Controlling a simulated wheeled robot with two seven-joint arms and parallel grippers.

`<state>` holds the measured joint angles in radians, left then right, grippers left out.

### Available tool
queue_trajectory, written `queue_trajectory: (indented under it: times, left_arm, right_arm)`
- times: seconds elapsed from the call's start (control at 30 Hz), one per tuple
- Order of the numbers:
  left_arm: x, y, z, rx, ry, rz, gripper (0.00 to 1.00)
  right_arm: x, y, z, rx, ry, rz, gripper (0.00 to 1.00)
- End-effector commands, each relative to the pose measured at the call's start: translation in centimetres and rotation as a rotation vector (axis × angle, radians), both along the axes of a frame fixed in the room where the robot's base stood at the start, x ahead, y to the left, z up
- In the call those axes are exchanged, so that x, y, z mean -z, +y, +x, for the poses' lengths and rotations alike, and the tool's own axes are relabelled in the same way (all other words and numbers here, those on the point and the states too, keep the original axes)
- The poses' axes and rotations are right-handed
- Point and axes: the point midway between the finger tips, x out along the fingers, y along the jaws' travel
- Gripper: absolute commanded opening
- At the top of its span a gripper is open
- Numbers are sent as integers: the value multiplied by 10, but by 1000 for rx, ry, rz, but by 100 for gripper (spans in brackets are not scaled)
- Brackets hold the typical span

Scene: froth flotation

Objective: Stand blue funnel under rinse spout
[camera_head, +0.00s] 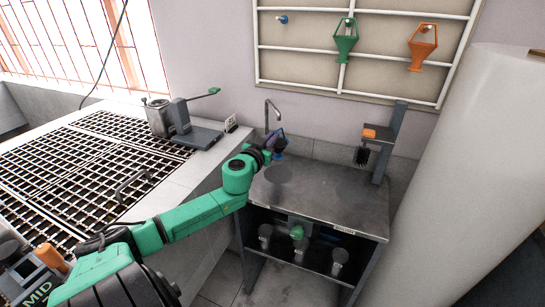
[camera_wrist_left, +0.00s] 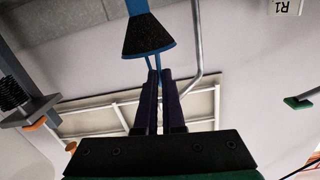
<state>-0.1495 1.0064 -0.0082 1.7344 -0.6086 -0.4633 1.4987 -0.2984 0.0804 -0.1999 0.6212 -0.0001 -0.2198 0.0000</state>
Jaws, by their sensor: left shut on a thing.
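The blue funnel (camera_head: 279,144) is above the back left of the grey bench, partly hidden by my left gripper (camera_head: 271,143). In the left wrist view the funnel (camera_wrist_left: 148,36) shows its dark cone and thin blue frame arms. My left gripper's two dark fingers (camera_wrist_left: 155,78) are shut on that frame. The rinse spout (camera_head: 268,108) is a curved grey pipe at the bench's back left. In the head view the funnel appears just in front of and below it; exact alignment is unclear. The spout pipe also shows in the left wrist view (camera_wrist_left: 196,45). My right gripper is not in view.
The grey bench top (camera_head: 315,200) is clear, with dark round marks. A stand with a black brush (camera_head: 361,156) is at its right. Green (camera_head: 346,42) and orange (camera_head: 423,47) funnels hang on the wall rack. A gridded worktop (camera_head: 80,165) lies left; a white cylinder (camera_head: 460,180) stands right.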

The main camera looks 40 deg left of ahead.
Motion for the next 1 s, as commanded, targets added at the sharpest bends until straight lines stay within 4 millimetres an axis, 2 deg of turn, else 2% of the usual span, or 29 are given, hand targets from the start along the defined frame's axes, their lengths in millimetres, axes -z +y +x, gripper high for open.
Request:
queue_trajectory:
  times: [0.03,0.17,0.3,0.57,0.73,0.8,0.83,1.0]
  left_arm:
    - [22,-1,-2,0,10,-6,0]
    - [40,-1,-2,2,9,-6,0]
    - [69,-2,-2,2,9,-5,0]
    - [71,-1,1,3,7,-7,0]
    - [76,-1,1,3,7,-7,0]
    - [74,-1,1,3,7,-6,32]
    - [74,-1,1,3,7,-6,36]
    - [74,-1,1,3,7,-6,36]
  right_arm:
    - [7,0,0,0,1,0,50]
    - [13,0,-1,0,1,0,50]
    - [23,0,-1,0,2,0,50]
    - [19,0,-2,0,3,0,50]
    - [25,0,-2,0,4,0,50]
    - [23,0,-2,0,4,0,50]
    - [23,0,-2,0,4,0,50]
    - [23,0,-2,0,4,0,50]
